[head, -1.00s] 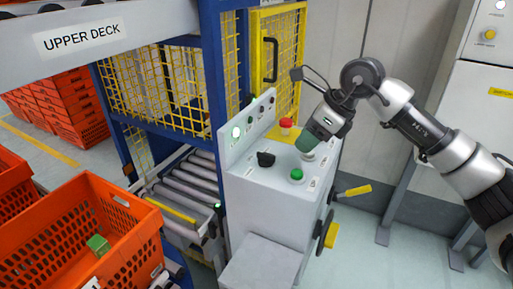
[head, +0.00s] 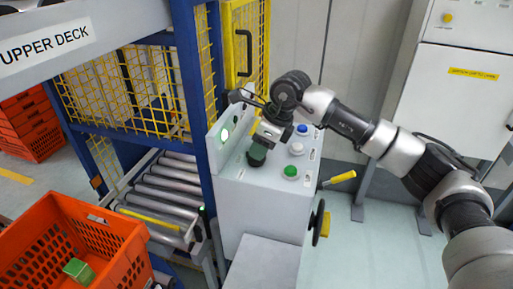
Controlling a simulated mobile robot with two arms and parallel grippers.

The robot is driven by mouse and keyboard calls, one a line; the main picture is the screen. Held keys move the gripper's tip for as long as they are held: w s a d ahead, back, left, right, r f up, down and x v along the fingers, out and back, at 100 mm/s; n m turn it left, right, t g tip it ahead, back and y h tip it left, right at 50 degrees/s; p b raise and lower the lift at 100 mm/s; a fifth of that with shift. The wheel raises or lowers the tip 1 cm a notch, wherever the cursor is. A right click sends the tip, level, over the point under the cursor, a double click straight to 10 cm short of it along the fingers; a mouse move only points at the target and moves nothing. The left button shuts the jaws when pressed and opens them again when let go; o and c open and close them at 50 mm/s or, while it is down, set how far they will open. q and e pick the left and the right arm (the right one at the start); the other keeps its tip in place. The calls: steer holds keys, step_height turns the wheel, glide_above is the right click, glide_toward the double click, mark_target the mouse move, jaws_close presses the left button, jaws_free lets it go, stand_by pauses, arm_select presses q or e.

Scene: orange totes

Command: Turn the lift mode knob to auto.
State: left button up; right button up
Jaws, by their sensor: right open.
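The control box (head: 265,200) stands in the middle of the head view, with a sloped top panel. My left gripper is not in view.
A green button (head: 290,172), a white button (head: 297,149) and a blue button (head: 303,129) sit close to the right of the gripper. A yellow mesh cage (head: 125,98) and roller conveyor (head: 168,188) stand left. An orange tote (head: 110,240) holds a green block (head: 79,271).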

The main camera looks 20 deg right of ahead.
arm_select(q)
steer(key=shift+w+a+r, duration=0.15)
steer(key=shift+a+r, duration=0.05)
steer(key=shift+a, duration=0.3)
arm_select(e)
steer(key=shift+x, duration=1.1)
jaws_close()
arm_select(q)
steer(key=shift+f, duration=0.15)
arm_select(e)
steer(key=shift+f, duration=0.1)
steer(key=m+b, duration=0.1)
steer(key=m, duration=0.1)
steer(key=m+t+h+b, duration=0.1)
steer(key=m+b, duration=0.1)
steer(key=shift+s+a+f, duration=0.1)
steer(key=shift+s+f, duration=0.05)
steer(key=m+h+b, duration=0.1)
steer(key=m+b, duration=0.1)
steer(key=m, duration=0.1)
steer(key=shift+t, duration=0.4)
arm_select(q)
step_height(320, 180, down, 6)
steer(key=b, duration=0.1)
arm_select(e)
steer(key=shift+m+h, duration=0.3)
steer(key=shift+m, duration=0.6)
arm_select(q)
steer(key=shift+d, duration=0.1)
